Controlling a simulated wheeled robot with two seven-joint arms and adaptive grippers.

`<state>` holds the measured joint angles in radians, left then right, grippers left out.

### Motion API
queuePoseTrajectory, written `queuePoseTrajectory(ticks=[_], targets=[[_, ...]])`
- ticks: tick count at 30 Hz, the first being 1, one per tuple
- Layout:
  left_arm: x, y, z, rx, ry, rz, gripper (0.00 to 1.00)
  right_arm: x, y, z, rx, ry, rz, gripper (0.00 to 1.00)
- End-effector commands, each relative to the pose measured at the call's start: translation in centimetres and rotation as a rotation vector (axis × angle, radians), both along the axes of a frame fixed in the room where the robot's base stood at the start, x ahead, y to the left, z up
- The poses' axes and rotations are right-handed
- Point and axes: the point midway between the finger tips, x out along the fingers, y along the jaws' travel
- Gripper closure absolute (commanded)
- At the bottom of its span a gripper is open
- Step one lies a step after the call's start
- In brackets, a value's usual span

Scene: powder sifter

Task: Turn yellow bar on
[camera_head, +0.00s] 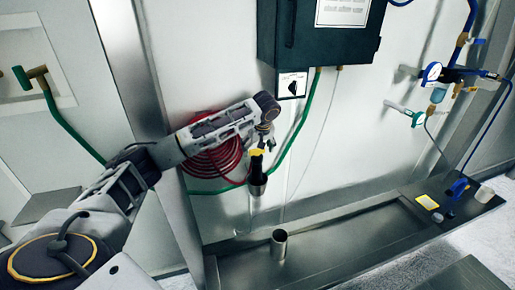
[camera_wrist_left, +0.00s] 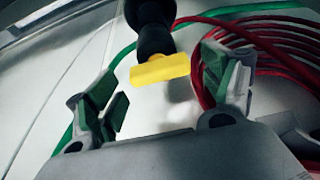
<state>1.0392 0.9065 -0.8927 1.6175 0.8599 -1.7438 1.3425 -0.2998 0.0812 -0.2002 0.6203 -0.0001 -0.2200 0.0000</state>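The yellow bar (camera_head: 257,152) sits at the top end of a black cylindrical fitting (camera_head: 258,178) in front of the wall. In the left wrist view the yellow bar (camera_wrist_left: 160,69) lies crosswise on the black fitting (camera_wrist_left: 151,28). My left gripper (camera_head: 263,138) is right by the bar, reaching in from the left. In the left wrist view my left gripper (camera_wrist_left: 165,88) is open, its green-padded fingers spread to either side of the bar. No contact with the bar shows. My right gripper is not in view.
A coiled red hose (camera_head: 213,158) hangs behind my left arm, and a green hose (camera_head: 301,128) runs close by. A dark cabinet (camera_head: 318,35) with a black switch (camera_head: 293,86) is above. A metal cup (camera_head: 279,244) stands in the trough (camera_head: 345,235) below.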

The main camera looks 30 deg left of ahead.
Motion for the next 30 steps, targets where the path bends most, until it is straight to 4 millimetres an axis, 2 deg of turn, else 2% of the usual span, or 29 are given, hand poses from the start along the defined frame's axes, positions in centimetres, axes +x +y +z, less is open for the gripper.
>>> queuePoseTrajectory(ticks=[1,10,20,30], targets=[[0.0,0.0,0.01,0.0,0.0,0.0,0.26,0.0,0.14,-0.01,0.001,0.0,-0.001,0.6],[-0.01,-0.03,0.03,0.0,0.0,0.0,0.63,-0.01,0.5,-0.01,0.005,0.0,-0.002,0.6],[-0.04,0.0,0.01,-0.001,0.0,-0.024,0.63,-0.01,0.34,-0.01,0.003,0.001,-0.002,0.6],[-0.11,0.07,-0.02,-0.001,0.0,-0.156,0.63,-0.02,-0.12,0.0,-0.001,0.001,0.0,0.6]])
